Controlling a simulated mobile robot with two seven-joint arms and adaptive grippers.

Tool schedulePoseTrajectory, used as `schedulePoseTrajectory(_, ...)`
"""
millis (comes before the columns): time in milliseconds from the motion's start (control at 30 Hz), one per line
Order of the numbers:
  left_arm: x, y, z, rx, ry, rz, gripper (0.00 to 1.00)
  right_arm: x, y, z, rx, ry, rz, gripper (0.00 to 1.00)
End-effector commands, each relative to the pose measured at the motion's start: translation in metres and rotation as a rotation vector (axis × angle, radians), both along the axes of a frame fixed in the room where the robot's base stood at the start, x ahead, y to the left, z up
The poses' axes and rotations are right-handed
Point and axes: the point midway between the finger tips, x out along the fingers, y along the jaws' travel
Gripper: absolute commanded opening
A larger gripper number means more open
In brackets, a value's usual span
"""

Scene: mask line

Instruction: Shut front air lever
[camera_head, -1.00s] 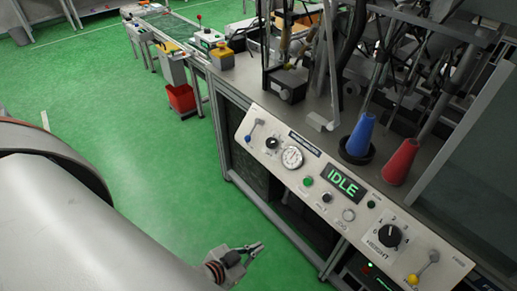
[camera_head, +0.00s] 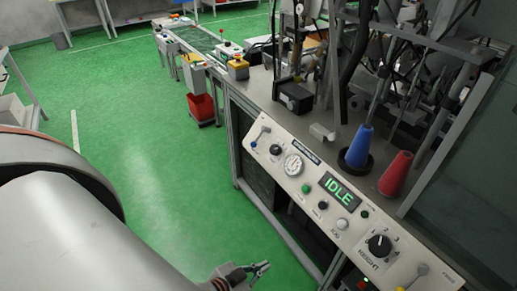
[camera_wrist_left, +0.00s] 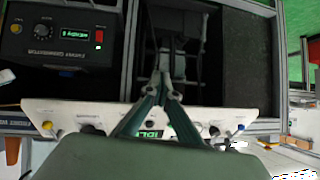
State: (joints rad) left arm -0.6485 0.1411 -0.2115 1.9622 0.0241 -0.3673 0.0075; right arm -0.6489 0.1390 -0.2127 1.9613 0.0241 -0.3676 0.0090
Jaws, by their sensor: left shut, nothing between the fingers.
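The slanted white control panel (camera_head: 322,226) bears two small levers. One lever (camera_head: 260,136) with a blue ball is at the panel's far left end. The other lever (camera_head: 413,277) with a yellow ball is at the near right end. I cannot tell which is called the front air lever. My left gripper (camera_head: 263,268) is low in front of the panel, apart from it and from both levers. In the left wrist view its fingers (camera_wrist_left: 162,82) meet, shut and empty, across the panel's face. The yellow ball (camera_wrist_left: 47,125) shows at left there. My right gripper is out of view.
The panel also carries a gauge (camera_head: 293,165), an IDLE display (camera_head: 337,189) and a black height knob (camera_head: 379,245). Blue (camera_head: 358,148) and red (camera_head: 396,174) cones stand on the bench behind. A dark controller box (camera_wrist_left: 58,40) sits below.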

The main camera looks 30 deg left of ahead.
Motion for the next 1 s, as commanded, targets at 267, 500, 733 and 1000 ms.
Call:
schedulePoseTrajectory(267,0.082,0.014,0.011,0.089,-0.268,-0.006,0.0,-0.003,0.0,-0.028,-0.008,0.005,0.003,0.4)
schedulePoseTrajectory(500,0.19,0.068,0.051,0.367,-0.716,0.15,0.0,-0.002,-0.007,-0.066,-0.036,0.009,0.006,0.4)
schedulePoseTrajectory(733,0.226,0.126,0.073,0.659,-0.917,0.431,0.0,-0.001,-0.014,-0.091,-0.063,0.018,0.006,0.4)
schedulePoseTrajectory(1000,0.228,0.153,0.081,0.806,-0.944,0.6,0.0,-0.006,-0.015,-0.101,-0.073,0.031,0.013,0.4)
